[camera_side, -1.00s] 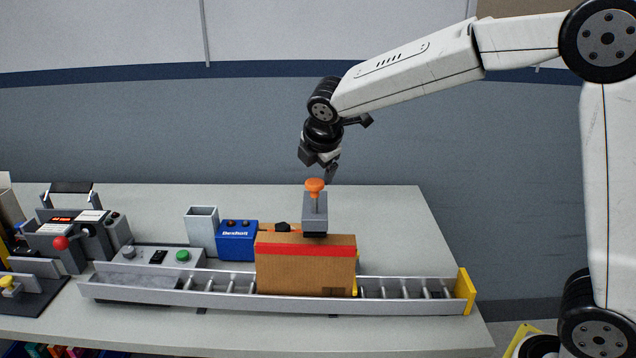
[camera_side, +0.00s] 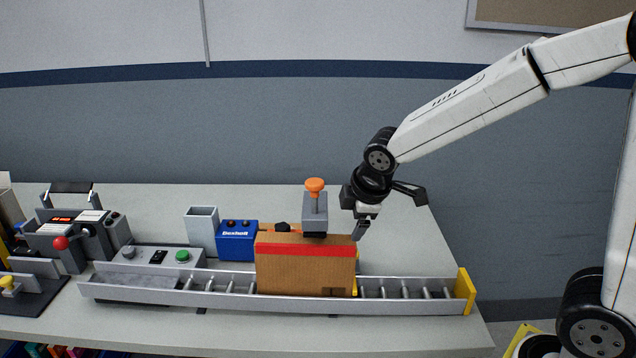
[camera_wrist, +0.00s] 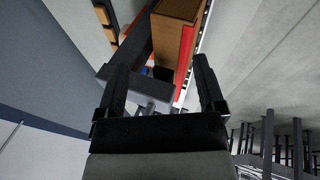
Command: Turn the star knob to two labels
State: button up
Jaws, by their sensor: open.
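No knob is clearly star-shaped in these views. A small dark lobed knob (camera_side: 281,227) shows behind the cardboard box, next to the blue unit, partly hidden. An orange round-topped knob (camera_side: 315,186) stands on a grey block (camera_side: 314,215) behind the box. I cannot read any labels for a knob. My gripper (camera_side: 361,230) is open and empty, pointing down just right of the grey block and near the box's upper right corner. In the wrist view the open fingers (camera_wrist: 163,66) frame a grey part and the box's edge.
A cardboard box (camera_side: 305,270) with a red band sits on a roller conveyor (camera_side: 215,299) with a yellow end stop (camera_side: 465,291). Left of it are a blue unit (camera_side: 237,243), a grey bin (camera_side: 201,231) and a button panel (camera_side: 140,256). The table's right side is clear.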

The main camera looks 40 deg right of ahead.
jog(key=s+f+m+g+y, duration=0.1)
jog(key=s+f+m, duration=0.6)
jog(key=s+m, duration=0.2)
jog(key=shift+s+a+f+g, duration=0.2)
jog(key=shift+s+f+g, duration=0.2)
jog(key=shift+s, duration=0.2)
jog(key=shift+w+r, duration=0.1)
jog(key=w+r+n+t, duration=0.3)
jog(key=w+r+n, duration=0.6)
jog(key=w+r, duration=1.35)
jog(key=w+a+f+n+g+h, duration=0.2)
jog(key=f+n, duration=0.3)
jog(key=f, duration=0.3)
jog(key=w+a+f+n+g+h, duration=0.2)
jog(key=f+n, duration=0.4)
jog(key=f, duration=0.3)
jog(key=shift+w+a+f, duration=0.3)
jog(key=shift+w+a, duration=0.5)
jog(key=shift+w, duration=0.25)
jog(key=shift+f, duration=0.1)
